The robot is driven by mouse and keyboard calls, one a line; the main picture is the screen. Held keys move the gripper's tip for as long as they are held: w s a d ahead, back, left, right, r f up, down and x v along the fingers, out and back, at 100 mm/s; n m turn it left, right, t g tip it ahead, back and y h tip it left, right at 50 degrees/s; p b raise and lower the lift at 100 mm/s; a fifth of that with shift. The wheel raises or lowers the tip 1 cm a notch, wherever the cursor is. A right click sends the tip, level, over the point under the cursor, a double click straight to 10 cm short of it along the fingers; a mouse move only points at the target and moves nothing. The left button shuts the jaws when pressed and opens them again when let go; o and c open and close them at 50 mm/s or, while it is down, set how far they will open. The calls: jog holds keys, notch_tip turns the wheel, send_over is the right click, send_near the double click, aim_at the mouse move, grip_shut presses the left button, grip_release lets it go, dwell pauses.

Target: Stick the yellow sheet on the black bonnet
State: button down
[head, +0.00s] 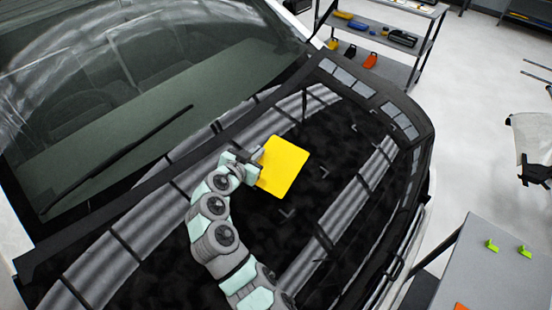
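The yellow sheet (283,166) is a flat, near-square piece over the middle of the black bonnet (330,150). My gripper (257,160) is at the sheet's left edge and appears shut on it. The fingertips are small and partly hidden by the sheet's edge. I cannot tell whether the sheet touches the bonnet or is held just above it. The bonnet is dark and mottled, with broad grey bands and several pale corner marks around its middle. One such corner mark (287,213) lies just below the sheet.
The windscreen (130,110) with a wiper (120,160) rises at the left. A grey table (490,275) with green clips (492,246) stands at lower right. A shelf cart (385,70) with tools stands at the top. The bonnet right of the sheet is clear.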

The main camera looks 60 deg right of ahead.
aim_at(273, 163)
jog(key=s+d+m+g, duration=0.1)
jog(key=s+d, duration=0.1)
jog(key=s+d+m+g+b, duration=0.1)
jog(key=s+d, duration=0.1)
jog(key=shift+s+d+r+g, duration=0.15)
jog(key=shift+s+g, duration=0.15)
jog(key=shift+s, duration=0.05)
jog(key=shift+w+d+f+b, duration=0.1)
jog(key=shift+w+f+b, duration=0.2)
jog(key=shift+f, duration=0.9)
jog(key=shift+w+a+f+b, duration=0.15)
jog(key=shift+f+b, duration=0.2)
jog(key=shift+f, duration=0.85)
jog(key=shift+w+d+f+b, duration=0.15)
jog(key=shift+w+f+b, duration=0.15)
jog(key=shift+f, duration=0.9)
jog(key=shift+a+b, duration=0.2)
jog(key=shift+b, duration=0.5)
jog(key=shift+w+f+b, duration=0.15)
jog(key=shift+f+b, duration=0.65)
jog(key=shift+b, duration=0.6)
jog(key=c, duration=1.6)
grip_release()
jog(key=shift+r, duration=0.1)
jog(key=shift+o, duration=0.2)
